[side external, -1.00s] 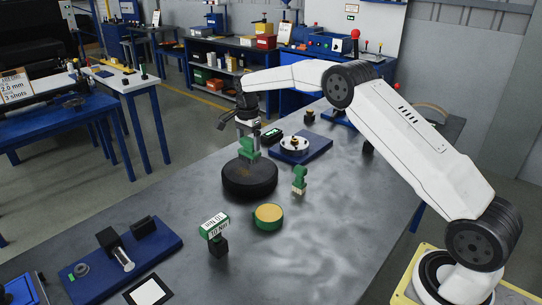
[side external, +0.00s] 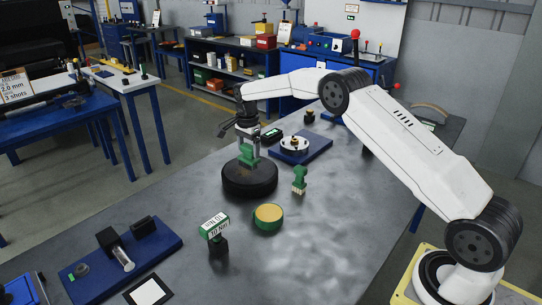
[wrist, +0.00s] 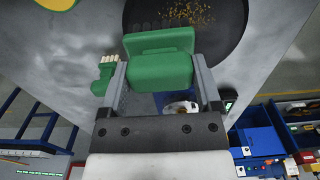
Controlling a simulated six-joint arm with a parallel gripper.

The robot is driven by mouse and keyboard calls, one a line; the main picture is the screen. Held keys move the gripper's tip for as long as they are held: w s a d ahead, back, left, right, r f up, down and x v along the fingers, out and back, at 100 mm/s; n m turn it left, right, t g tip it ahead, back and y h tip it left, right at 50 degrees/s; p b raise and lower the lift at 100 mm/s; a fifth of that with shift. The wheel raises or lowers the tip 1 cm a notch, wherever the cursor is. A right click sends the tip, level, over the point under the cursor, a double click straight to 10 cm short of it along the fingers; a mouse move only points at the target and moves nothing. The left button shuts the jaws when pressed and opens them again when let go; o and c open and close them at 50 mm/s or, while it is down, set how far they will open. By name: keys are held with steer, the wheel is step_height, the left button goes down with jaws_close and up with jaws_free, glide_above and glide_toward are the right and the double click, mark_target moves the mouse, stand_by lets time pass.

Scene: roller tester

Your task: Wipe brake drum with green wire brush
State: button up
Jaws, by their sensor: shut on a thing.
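The brake drum (side external: 250,184) is a dark, low round block on the grey bench. In the wrist view the drum (wrist: 225,50) shows orange-brown specks on its dark top. My gripper (side external: 247,153) is above the drum, shut on a green wire brush (wrist: 158,62). The brush's dark bristles (wrist: 172,14) point toward the drum top and appear at or very near it; exact contact is hard to tell. A second green brush (side external: 300,177) with pale bristles stands on the bench right of the drum, and also shows in the wrist view (wrist: 104,74).
A round green tin with a yellow top (side external: 268,217) sits in front of the drum. A blue plate with a white disc fixture (side external: 294,144) is behind it. A green-and-white torque tool (side external: 215,230) stands nearer. A blue fixture (side external: 130,262) lies front left.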

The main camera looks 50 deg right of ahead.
mark_target(242, 154)
steer(key=shift+f, duration=1.8)
steer(key=shift+w, duration=1.45)
steer(key=shift+w, duration=0.15)
steer(key=shift+f, duration=0.4)
steer(key=shift+s, duration=0.85)
steer(key=shift+s, duration=0.15)
steer(key=shift+s, duration=0.65)
steer(key=shift+w, duration=0.15)
